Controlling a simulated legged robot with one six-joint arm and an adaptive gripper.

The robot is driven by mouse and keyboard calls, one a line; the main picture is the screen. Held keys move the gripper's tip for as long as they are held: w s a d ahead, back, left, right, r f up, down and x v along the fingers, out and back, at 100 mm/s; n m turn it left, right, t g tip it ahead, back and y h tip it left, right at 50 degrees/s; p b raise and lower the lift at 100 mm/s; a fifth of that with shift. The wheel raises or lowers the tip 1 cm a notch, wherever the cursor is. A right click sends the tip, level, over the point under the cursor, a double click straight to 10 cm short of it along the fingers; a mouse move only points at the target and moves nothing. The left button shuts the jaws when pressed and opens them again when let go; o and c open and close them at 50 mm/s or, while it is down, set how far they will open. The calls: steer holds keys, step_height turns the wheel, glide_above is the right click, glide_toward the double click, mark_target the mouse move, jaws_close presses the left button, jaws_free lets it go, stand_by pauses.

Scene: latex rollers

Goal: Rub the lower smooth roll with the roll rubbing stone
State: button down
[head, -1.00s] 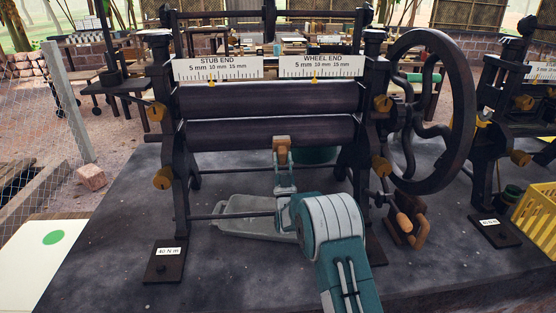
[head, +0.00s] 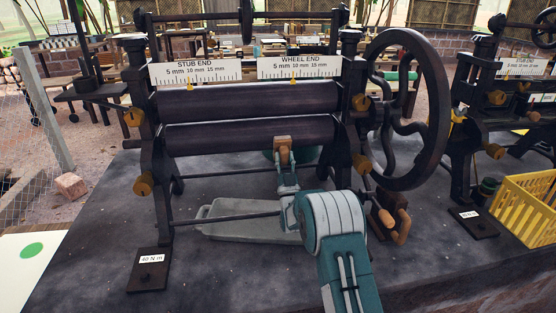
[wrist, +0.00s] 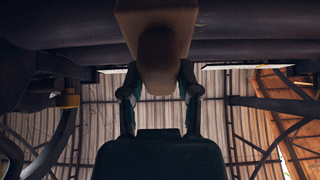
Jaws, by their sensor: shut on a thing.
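The lower smooth roll (head: 225,135) is a long dark cylinder in the roller frame, below the upper roll (head: 245,100). My gripper (head: 285,160) is shut on the roll rubbing stone (head: 284,142), a tan block with a rounded handle. The stone is at the front of the lower roll, right of its middle; I cannot tell if it touches. In the wrist view the stone (wrist: 157,20) is between my fingers (wrist: 157,88), with the dark lower roll (wrist: 75,62) behind it. The stone's far face is hidden.
The handwheel (head: 408,110) stands right of the rolls. A grey tray (head: 240,220) lies under the machine. A wooden-handled block (head: 393,215) sits beside my arm. A yellow crate (head: 525,205) and a second machine are at the right. The slab's front left is mostly clear.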

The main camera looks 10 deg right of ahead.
steer(key=shift+s, duration=0.1)
steer(key=shift+s+a+f, duration=0.1)
steer(key=shift+s+f, duration=0.15)
steer(key=shift+s, duration=0.4)
steer(key=shift+s+f, duration=0.25)
steer(key=shift+s, duration=0.45)
steer(key=shift+s+f, duration=0.2)
steer(key=shift+s, duration=0.55)
steer(key=shift+s+f, duration=0.25)
steer(key=shift+s, duration=0.45)
steer(key=s, duration=0.1)
steer(key=s+f, duration=0.1)
steer(key=shift+s, duration=0.4)
steer(key=shift+w+r, duration=0.4)
steer(key=shift+w, duration=0.75)
steer(key=shift+w+r, duration=0.35)
steer(key=shift+w, duration=0.75)
steer(key=shift+w+r, duration=0.4)
steer(key=shift+w, duration=0.75)
steer(key=shift+w+r, duration=0.3)
steer(key=shift+w, duration=0.6)
